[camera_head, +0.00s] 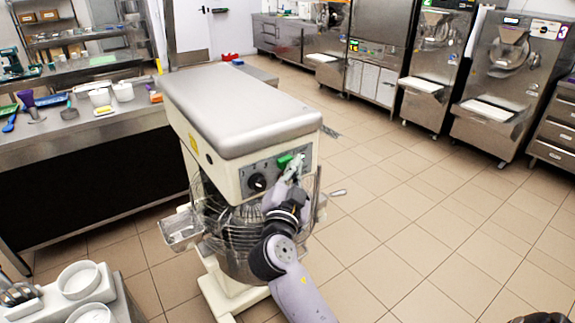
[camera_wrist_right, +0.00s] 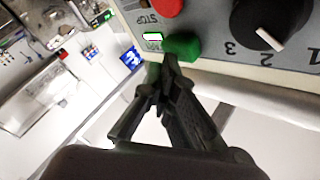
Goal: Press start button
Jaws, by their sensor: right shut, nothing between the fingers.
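The green start button (camera_head: 285,160) is on the front control panel of a large mixer (camera_head: 235,125). In the right wrist view the green button (camera_wrist_right: 184,46) sticks out from the grey panel, beside a small label. My right gripper (camera_head: 293,172) is shut and empty, raised to the panel. In the wrist view its fingertips (camera_wrist_right: 169,66) are at the lower left edge of the green button. I cannot tell if they touch it. A red stop button (camera_wrist_right: 168,6) and a black dial (camera_wrist_right: 268,24) are on the same panel.
The mixer's wire guard and bowl (camera_head: 235,235) are below the panel, close to my right arm. A steel counter (camera_head: 90,120) with containers stands at the left. White bowls (camera_head: 80,278) are at the lower left. Tiled floor (camera_head: 410,210) at the right is clear, with freezers (camera_head: 505,80) beyond.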

